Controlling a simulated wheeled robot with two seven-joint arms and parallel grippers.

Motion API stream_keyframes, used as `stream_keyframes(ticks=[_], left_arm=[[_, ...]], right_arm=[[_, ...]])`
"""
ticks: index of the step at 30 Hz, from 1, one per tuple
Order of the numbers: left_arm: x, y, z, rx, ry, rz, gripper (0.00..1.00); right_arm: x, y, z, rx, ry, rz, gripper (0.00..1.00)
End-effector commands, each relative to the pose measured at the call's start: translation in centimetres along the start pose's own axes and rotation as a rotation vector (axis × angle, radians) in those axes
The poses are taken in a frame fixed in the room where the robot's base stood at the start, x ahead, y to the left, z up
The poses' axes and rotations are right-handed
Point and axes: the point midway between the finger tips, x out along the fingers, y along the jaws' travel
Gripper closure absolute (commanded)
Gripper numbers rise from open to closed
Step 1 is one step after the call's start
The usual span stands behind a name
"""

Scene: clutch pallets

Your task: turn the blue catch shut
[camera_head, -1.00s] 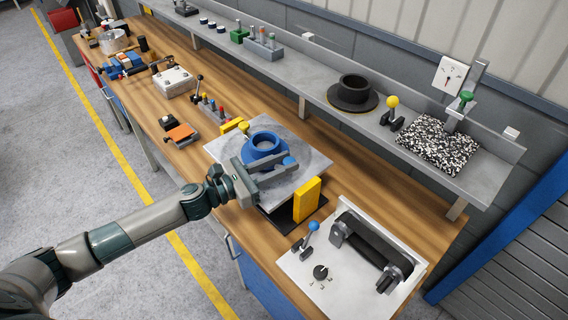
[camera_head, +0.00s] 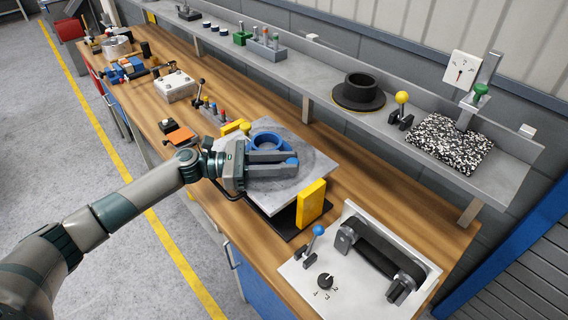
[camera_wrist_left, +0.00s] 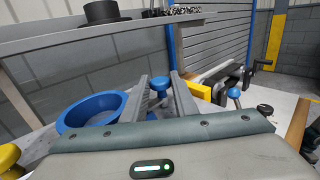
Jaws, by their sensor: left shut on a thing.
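The blue catch is a round blue ring (camera_head: 265,142) on a grey plate (camera_head: 318,165), with a blue knob (camera_head: 291,161) at its right. In the left wrist view the ring (camera_wrist_left: 88,112) lies left of the fingers and the knob (camera_wrist_left: 159,83) stands between them. My left gripper (camera_head: 284,164) is shut on the knob, its fingers lying flat over the plate and pointing right. The fingers hide part of the ring and the link between ring and knob. My right gripper is in neither view.
A yellow block (camera_head: 311,203) stands at the plate's right corner and another yellow block (camera_head: 235,127) at its far left. A panel with a blue-balled lever (camera_head: 318,230) and a black roller (camera_head: 378,257) lies nearer right. A shelf (camera_head: 320,90) runs behind the bench.

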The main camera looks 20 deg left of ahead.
Motion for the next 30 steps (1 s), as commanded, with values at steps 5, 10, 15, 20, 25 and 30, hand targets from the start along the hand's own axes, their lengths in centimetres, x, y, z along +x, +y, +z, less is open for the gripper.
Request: stream_keyframes(ticks=[5, 10, 15, 20, 25, 30], left_arm=[[0.01, 0.07, 0.13, 0.001, -0.002, 0.002, 0.96], [0.01, 0.09, 0.12, 0.001, -0.002, 0.003, 0.57], [-0.01, 0.13, 0.13, 0.002, -0.002, 0.004, 0.57], [-0.02, 0.15, 0.13, 0.002, -0.001, 0.005, 0.57], [-0.03, 0.17, 0.13, 0.002, -0.001, 0.005, 0.57], [-0.06, 0.15, 0.18, 0.002, -0.001, 0.013, 0.57]], right_arm=[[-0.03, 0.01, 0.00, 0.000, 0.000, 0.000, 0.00], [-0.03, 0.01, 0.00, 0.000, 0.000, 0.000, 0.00], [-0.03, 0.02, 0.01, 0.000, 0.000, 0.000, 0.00], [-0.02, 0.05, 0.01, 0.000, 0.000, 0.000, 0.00], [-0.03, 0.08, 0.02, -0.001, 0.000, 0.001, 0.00], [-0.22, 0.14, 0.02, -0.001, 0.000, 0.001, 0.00]])
